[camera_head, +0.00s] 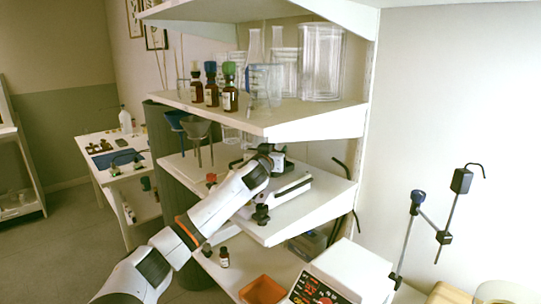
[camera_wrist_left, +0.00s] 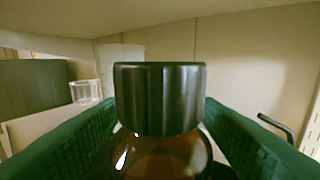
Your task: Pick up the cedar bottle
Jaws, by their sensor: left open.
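A brown bottle with a black ribbed cap (camera_wrist_left: 160,98) stands upright, close up in the left wrist view. No label shows there, so I cannot tell whether it is the cedar bottle. My left gripper (camera_wrist_left: 158,120) is open, with one green finger on each side of this bottle. I see no clear contact. In the head view my left arm reaches up from the lower left to the middle shelf (camera_head: 325,193), with the gripper (camera_head: 273,153) near its back, mostly hidden by the wrist. My right gripper is out of view.
Several brown bottles (camera_head: 230,98) with coloured caps stand on the upper shelf (camera_head: 325,115), beside clear glassware. Funnels (camera_head: 197,128) stand left of my wrist. Another dark bottle (camera_head: 224,258) and an orange tray (camera_head: 262,290) are lower down. The upper shelf hangs above the gripper.

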